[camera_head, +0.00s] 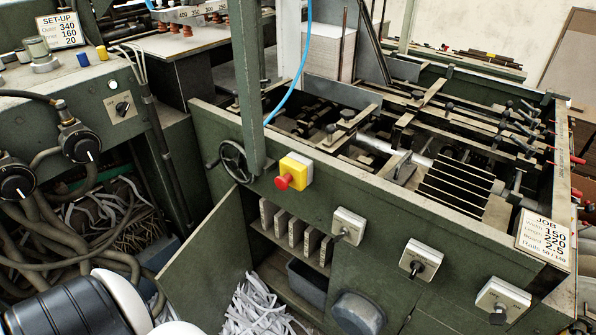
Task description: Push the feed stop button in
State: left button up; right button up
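A red mushroom-head button (283,182) sticks out from a yellow box (296,168) on the front of the green machine, just right of a green upright post. It is the only red push button I can make out, and it carries no readable label. It stands out from the box face; whether it is pressed in cannot be told for certain. Nothing covers it. Neither my left nor my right gripper shows in the head view.
A handwheel (236,161) sits left of the button. Grey switch boxes (348,226) line the front panel to the right. An open green door (208,250) juts out below, beside shredded paper (255,306). A blue hose (290,90) hangs above. The space before the button looks clear.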

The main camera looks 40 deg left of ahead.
aim_at(282, 183)
jog(key=u, duration=1.3)
jog(key=j+u, duration=0.25)
jog(key=u, duration=0.2)
